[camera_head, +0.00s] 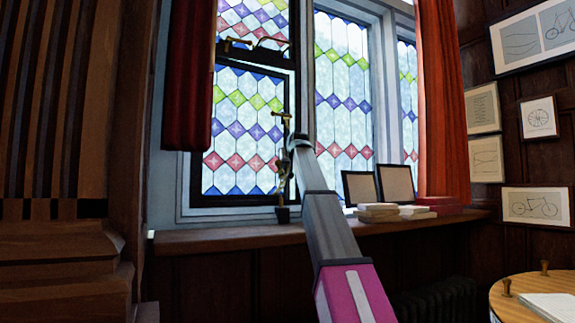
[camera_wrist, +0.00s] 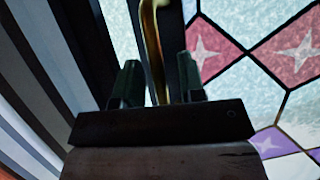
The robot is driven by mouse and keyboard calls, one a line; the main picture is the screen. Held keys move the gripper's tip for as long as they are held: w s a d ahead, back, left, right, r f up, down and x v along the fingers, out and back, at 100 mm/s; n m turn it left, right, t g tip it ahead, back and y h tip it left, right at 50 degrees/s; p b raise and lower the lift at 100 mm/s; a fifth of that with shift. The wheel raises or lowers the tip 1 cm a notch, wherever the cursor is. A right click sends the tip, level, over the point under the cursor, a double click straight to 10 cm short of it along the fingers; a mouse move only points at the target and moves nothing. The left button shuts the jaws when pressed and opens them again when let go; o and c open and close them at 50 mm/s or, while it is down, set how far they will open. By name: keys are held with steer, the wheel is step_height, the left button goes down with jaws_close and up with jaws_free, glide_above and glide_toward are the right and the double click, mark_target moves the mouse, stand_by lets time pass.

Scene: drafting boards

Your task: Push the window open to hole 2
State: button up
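The window (camera_head: 240,125) is a leaded, coloured-glass pane in a dark frame, left of centre in the head view; its glass also fills the right of the wrist view (camera_wrist: 270,60). I cannot tell how far it stands open. A brass bar (camera_wrist: 152,40) runs upright between my gripper's fingers (camera_wrist: 158,68) in the wrist view. The fingers are apart, one on each side of it, with gaps showing. In the head view my gripper (camera_head: 290,147) is at the brass fitting (camera_head: 284,122) on the window's right side. Hole 2 cannot be made out.
A wooden sill (camera_head: 220,239) runs below the window. Stacked books (camera_head: 378,212) and two dark frames (camera_head: 361,187) stand on it to the right. Red curtains (camera_head: 440,110) hang at both sides. A round table (camera_head: 515,300) is at lower right.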

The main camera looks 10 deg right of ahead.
steer(key=v, duration=1.1)
